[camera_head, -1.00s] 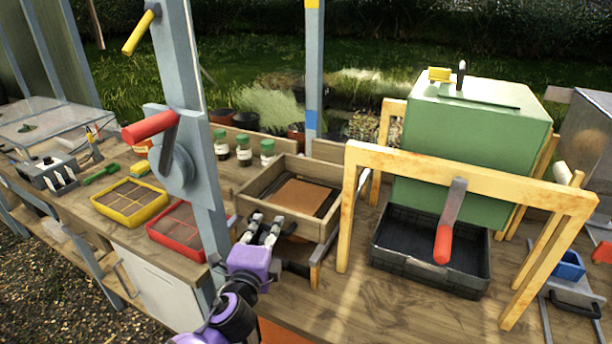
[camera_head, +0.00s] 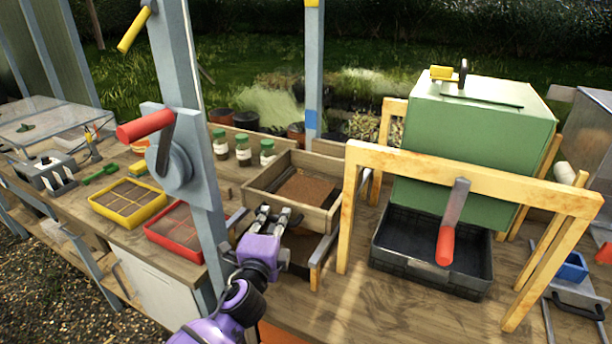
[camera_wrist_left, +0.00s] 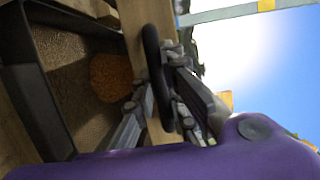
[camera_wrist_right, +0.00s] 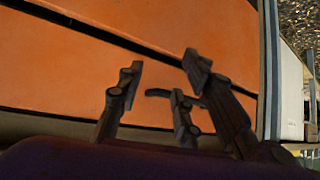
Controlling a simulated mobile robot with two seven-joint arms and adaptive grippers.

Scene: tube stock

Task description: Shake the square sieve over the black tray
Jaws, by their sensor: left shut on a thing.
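The square sieve (camera_head: 335,215) is a wooden box with brown soil inside, held level over a dark tray (camera_head: 322,247) at the bench middle. The tray is partly hidden by the sieve and holds brown soil. My left gripper (camera_head: 272,217) is shut on the sieve's black handle (camera_wrist_left: 153,70) at the near left side.
A wooden frame (camera_head: 470,170) with a green box (camera_head: 475,140) and a black bin (camera_head: 430,275) stands right of the sieve. A grey post (camera_head: 190,120) with a red handle (camera_head: 144,125) rises on the left. Yellow (camera_head: 128,219) and red (camera_head: 165,243) trays lie left.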

